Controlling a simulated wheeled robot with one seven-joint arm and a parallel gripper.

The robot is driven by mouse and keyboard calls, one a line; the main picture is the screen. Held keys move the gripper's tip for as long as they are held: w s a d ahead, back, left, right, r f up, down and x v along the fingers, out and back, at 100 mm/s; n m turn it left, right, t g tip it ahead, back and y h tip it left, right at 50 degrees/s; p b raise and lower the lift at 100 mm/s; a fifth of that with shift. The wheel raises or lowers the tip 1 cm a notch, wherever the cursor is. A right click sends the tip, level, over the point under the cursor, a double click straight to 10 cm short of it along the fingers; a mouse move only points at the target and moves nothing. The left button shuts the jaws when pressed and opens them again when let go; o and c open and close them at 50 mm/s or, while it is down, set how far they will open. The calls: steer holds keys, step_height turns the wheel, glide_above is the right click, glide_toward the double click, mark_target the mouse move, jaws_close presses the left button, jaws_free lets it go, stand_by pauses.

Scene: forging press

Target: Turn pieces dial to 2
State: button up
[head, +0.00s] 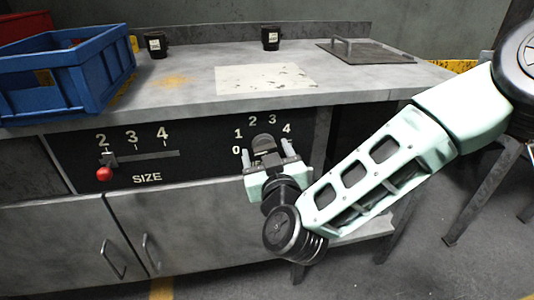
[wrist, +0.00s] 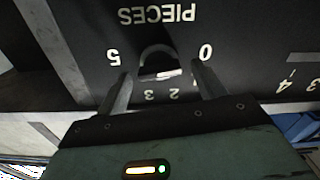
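The pieces dial (head: 263,142) is a dark round knob on the black front panel, with white numbers around it. In the wrist view the dial (wrist: 160,58) appears upside down, above the numbers 2 and 3, with 5 to its left and 0 to its right. A pale bar shows on its lower edge; I cannot tell for sure which number it points at. My gripper (head: 266,154) is in front of the panel at the dial. In the wrist view my gripper (wrist: 160,77) is open, one finger on each side of the dial, with visible gaps; nothing is held.
Left of the dial is the size slider with a red knob (head: 104,174), near 2. The worktop above carries a blue crate (head: 95,85), two black cups (head: 156,45) (head: 270,39) and a metal plate with a handle (head: 372,52). Cabinet doors (head: 150,230) with handles are below.

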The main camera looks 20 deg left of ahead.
steer(key=c, duration=0.9)
steer(key=shift+c, duration=0.2)
steer(key=shift+m, duration=0.4)
steer(key=m, duration=0.2)
steer(key=shift+d+m, duration=0.1)
steer(key=shift+m, duration=0.3)
steer(key=m+b, duration=0.1)
steer(key=m, duration=0.3)
steer(key=shift+m, duration=0.3)
steer(key=m+b, duration=0.1)
steer(key=m, duration=0.2)
steer(key=shift+w+d+f+m, duration=0.1)
steer(key=shift+m, duration=0.2)
steer(key=shift+m+b, duration=0.55)
steer(key=shift+m, duration=1.45)
